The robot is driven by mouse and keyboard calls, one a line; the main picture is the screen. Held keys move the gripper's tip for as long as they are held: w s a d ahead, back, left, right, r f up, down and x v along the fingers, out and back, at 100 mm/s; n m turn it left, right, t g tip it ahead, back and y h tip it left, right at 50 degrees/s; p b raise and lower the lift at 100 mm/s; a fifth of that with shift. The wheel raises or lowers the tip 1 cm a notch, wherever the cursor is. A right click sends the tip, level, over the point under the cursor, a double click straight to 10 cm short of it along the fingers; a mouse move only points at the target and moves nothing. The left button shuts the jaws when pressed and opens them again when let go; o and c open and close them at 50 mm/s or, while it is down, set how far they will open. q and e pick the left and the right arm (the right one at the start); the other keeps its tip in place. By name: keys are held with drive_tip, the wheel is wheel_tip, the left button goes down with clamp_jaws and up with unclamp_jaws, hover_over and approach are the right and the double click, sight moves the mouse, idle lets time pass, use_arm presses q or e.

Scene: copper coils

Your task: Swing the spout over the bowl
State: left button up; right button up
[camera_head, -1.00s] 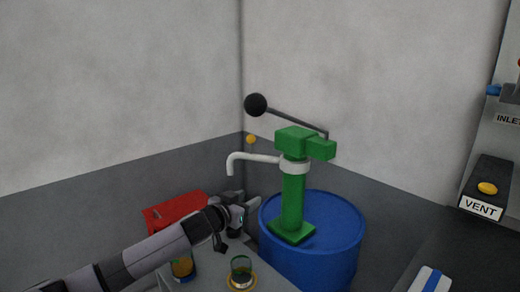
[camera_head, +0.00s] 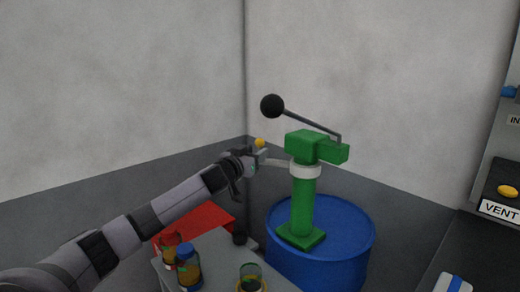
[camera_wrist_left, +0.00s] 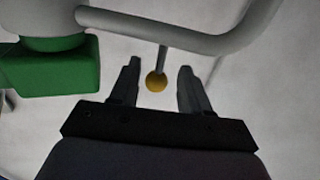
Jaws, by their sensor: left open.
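The white spout (camera_head: 276,162) sticks out to the left from the collar of a green hand pump (camera_head: 303,205). A yellow knob (camera_head: 260,142) on a thin stem belongs to the spout. My left gripper (camera_head: 262,156) is at the spout and hides its outer end in the head view. In the left wrist view the spout (camera_wrist_left: 180,36) crosses above my open left gripper (camera_wrist_left: 158,72), and the knob (camera_wrist_left: 156,83) sits between the two fingers, with gaps on both sides. I cannot make out a bowl for certain. My right gripper is not in view.
The pump stands on a blue drum (camera_head: 320,255). A grey table (camera_head: 215,250) in front holds bottles (camera_head: 188,268) and a green-rimmed glass (camera_head: 250,276). A red box (camera_head: 205,222) lies behind. The pump's black-balled lever (camera_head: 272,106) rises above the spout. A vent panel (camera_head: 498,211) is at right.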

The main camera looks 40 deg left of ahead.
sight(260, 147)
use_arm(q)
drive_tip(key=shift+x, duration=1.75)
drive_tip(key=shift+r, duration=0.1)
clamp_jaws()
